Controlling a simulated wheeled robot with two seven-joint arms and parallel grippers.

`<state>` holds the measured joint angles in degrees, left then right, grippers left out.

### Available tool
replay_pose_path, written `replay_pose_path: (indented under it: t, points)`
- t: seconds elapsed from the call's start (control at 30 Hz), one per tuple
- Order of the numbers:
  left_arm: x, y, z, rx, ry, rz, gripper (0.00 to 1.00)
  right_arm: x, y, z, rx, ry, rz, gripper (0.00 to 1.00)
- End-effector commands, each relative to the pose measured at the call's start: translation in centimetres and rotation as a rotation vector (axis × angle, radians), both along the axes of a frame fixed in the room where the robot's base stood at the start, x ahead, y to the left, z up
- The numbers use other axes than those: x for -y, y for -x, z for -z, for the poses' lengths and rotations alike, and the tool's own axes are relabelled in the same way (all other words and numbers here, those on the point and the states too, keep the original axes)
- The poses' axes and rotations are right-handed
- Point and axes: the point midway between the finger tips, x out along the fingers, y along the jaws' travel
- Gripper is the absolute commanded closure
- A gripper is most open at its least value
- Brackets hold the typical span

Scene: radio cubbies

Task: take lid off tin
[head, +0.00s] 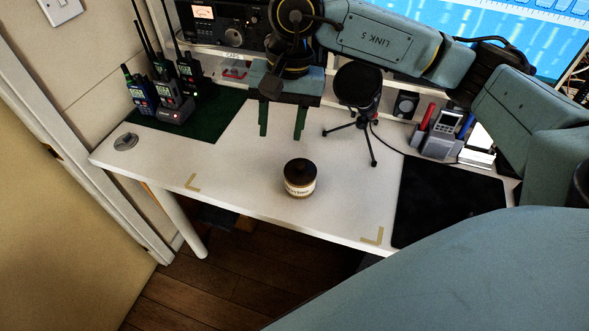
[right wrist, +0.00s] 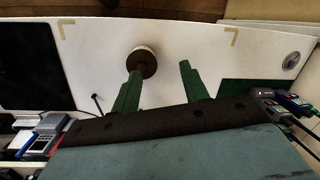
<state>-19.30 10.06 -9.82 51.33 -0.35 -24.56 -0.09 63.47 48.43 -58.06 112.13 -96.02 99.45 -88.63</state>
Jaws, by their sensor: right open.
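The tin (head: 299,187) is a small round jar with a pale label, standing upright on the white desk. Its dark lid (head: 299,170) with a raised knob is on top. In the right wrist view the lid (right wrist: 142,64) is seen from above, just beyond the tip of the left-hand finger. My right gripper (head: 282,135) is open and empty, above the desk, behind the tin in the head view. Its two green fingers (right wrist: 160,73) also show in the right wrist view, apart from the tin as far as I can tell. My left gripper is in neither view.
A microphone on a tripod (head: 358,90) stands close right of my right gripper. Handheld radios (head: 170,95) stand on a green mat (head: 205,122) at left. A black mat (head: 450,200) lies at right. Tape corners mark the front desk edge; the desk around the tin is clear.

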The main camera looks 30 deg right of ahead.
Motion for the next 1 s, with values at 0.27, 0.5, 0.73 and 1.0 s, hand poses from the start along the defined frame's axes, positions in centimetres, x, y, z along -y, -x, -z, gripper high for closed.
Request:
replay_pose_path:
  t: [0.27, 0.5, 0.73, 1.0]
  points:
    - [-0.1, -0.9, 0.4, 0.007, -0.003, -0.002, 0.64, 4.0, -0.6, 1.3, 0.022, 0.171, -0.026, 0.55]
    - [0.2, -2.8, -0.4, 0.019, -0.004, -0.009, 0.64, 3.9, -0.5, 5.9, 0.021, 0.166, -0.025, 0.55]
    - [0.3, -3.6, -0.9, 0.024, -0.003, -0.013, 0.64, 3.9, -0.5, 7.7, 0.024, 0.164, -0.025, 0.55]
    - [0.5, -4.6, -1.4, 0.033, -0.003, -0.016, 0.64, 4.3, 0.1, 10.3, 0.021, 0.164, -0.026, 0.55]
